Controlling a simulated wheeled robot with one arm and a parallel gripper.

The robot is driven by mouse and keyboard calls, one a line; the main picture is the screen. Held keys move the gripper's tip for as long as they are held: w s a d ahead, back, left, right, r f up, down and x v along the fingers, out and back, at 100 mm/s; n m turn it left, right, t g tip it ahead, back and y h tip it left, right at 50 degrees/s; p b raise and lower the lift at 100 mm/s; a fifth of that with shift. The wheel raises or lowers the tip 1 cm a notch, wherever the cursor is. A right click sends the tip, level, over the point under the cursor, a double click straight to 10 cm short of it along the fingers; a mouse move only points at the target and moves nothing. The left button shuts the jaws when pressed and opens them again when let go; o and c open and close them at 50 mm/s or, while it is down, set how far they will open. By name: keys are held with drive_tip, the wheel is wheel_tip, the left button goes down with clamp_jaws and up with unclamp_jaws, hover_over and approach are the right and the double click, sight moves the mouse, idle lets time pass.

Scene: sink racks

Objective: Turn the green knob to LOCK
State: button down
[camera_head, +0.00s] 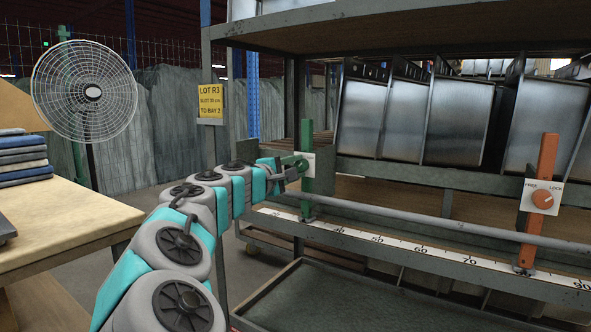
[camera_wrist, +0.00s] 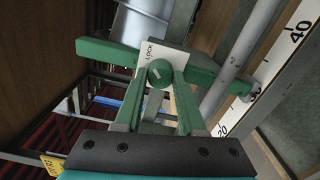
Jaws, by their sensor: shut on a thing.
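The green knob (camera_wrist: 159,72) sits on a white plate (camera_wrist: 150,52) whose LOCK label shows in the wrist view; any FREE label is hidden. A pale pointer line on the knob runs at a slant, and I cannot tell exactly which label it meets. The plate is on the green upright stop (camera_head: 307,150), which stands on the rail near the left end of the scale. My gripper (camera_wrist: 160,80) is shut on the knob, one finger on each side. In the head view my gripper (camera_head: 291,168) reaches the stop from the left and partly hides the knob.
An orange stop (camera_head: 546,158) with a FREE/LOCK knob (camera_head: 542,199) stands farther right on the grey rail (camera_head: 420,221). A numbered scale (camera_head: 400,249) runs below. Steel sinks (camera_head: 455,120) lean above. A yellow tag (camera_head: 210,102) reads "LOT R3, SLOT 30 cm, TO BAY 2".

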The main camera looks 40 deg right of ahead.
drive_tip(key=c, duration=0.5)
unclamp_jaws()
drive_tip(key=shift+a, duration=0.1)
drive_tip(key=v, duration=0.7)
drive_tip(key=shift+a, duration=0.35)
drive_tip(key=shift+s, duration=0.1)
